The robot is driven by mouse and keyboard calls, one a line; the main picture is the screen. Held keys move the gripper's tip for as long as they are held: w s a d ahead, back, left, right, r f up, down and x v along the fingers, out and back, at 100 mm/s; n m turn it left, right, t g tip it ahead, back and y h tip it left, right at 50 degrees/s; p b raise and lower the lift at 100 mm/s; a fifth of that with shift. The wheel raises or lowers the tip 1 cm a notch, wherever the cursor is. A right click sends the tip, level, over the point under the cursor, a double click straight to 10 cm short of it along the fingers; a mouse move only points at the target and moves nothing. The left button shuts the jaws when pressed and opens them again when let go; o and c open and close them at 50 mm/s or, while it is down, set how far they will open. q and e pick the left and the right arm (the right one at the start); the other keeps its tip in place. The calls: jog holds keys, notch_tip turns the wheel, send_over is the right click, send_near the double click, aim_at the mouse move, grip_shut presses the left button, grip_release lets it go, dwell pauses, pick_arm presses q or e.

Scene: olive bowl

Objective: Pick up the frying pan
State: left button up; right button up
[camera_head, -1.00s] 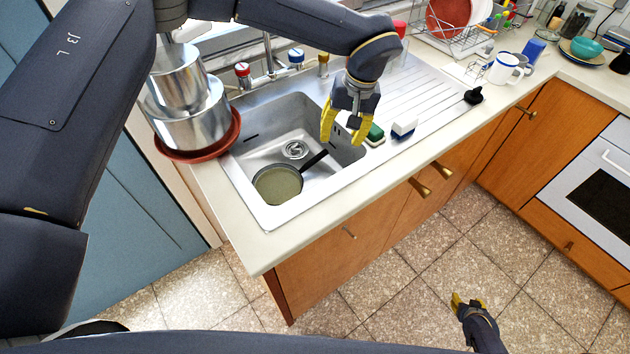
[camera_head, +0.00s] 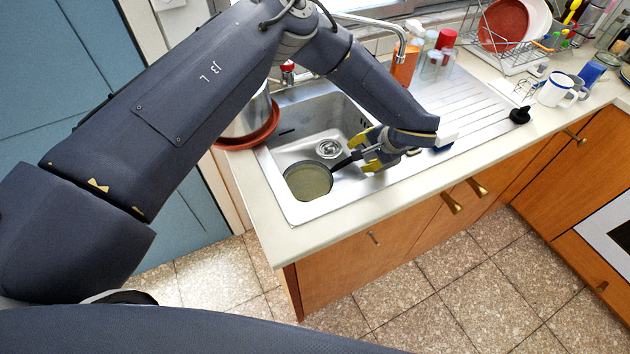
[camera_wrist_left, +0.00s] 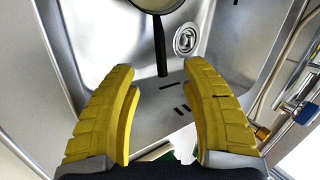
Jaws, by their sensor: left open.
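The frying pan (camera_head: 308,181) lies in the sink basin, with its dark handle (camera_head: 347,160) pointing right. In the left wrist view its rim is cut off at the top, and its handle (camera_wrist_left: 160,45) points toward my left gripper (camera_wrist_left: 160,95). My left gripper, also in the head view (camera_head: 362,151), is open with yellow fingers apart. The handle's end lies just ahead of the gap between the fingertips; in the head view the fingers are around or just over the handle's end. Contact cannot be told. My right gripper is out of view.
The steel sink (camera_head: 290,212) has walls around the pan, and its drain (camera_head: 328,148) shows behind it. A pot on a red plate (camera_head: 262,135) stands at the left. A faucet (camera_head: 402,45) and bottles stand behind. A white mug (camera_head: 556,90) is on the right counter.

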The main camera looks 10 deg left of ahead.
aim_at(344, 163)
pick_arm(q)
jog(key=x, duration=1.4)
grip_shut()
dwell(0.4)
